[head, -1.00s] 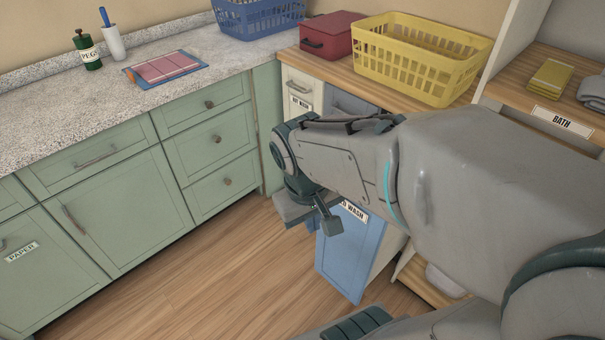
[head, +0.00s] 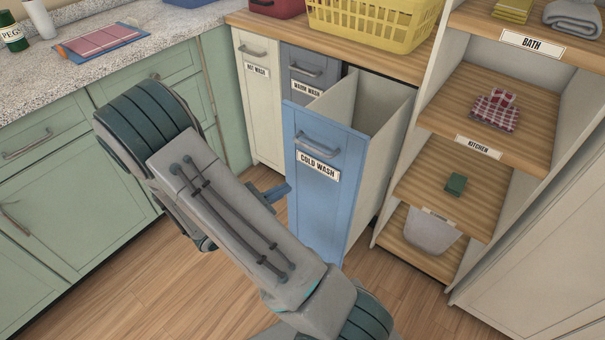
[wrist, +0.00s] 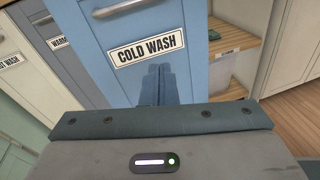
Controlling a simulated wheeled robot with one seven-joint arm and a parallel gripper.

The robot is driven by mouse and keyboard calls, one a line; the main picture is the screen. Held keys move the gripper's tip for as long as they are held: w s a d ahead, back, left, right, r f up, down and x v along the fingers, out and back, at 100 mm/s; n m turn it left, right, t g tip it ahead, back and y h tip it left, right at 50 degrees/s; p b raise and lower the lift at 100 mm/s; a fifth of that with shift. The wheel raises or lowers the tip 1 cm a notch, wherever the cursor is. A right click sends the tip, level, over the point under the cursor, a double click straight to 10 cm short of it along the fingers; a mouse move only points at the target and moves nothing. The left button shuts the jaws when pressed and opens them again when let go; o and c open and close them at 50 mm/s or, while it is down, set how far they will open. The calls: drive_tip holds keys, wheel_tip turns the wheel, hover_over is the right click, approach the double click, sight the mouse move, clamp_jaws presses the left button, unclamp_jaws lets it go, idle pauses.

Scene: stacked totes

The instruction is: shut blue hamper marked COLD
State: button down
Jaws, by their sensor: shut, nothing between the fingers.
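The blue hamper marked COLD WASH (head: 322,205) is pulled out from the cabinet row, its front well forward of the warm and white hampers and its open top showing. Its grey bar handle (head: 318,143) is near the top of the front. My gripper (head: 284,190) is at the left of the blue front in the head view, partly hidden behind my arm. In the wrist view the shut, empty fingers (wrist: 158,84) point at the blue front (wrist: 95,60), just below its label. I cannot tell whether they touch it.
The grey-blue WARM WASH hamper (head: 308,66) and the white HOT WASH hamper (head: 258,110) stand flush to the left. Open shelves (head: 475,150) with cloths and a bin (head: 432,232) are at the right. A yellow basket (head: 375,22) sits on the counter above. Floor in front is clear.

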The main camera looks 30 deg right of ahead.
wheel_tip(320, 180, down, 4)
drive_tip(key=w+a+n+t, duration=0.2)
drive_tip(key=w+n+t, duration=0.1)
drive_tip(key=n+t, duration=0.1)
drive_tip(key=b, duration=0.2)
approach(309, 161)
drive_tip(key=x, duration=0.6)
drive_tip(key=shift+w+d, duration=0.15)
drive_tip(key=shift+d, duration=0.25)
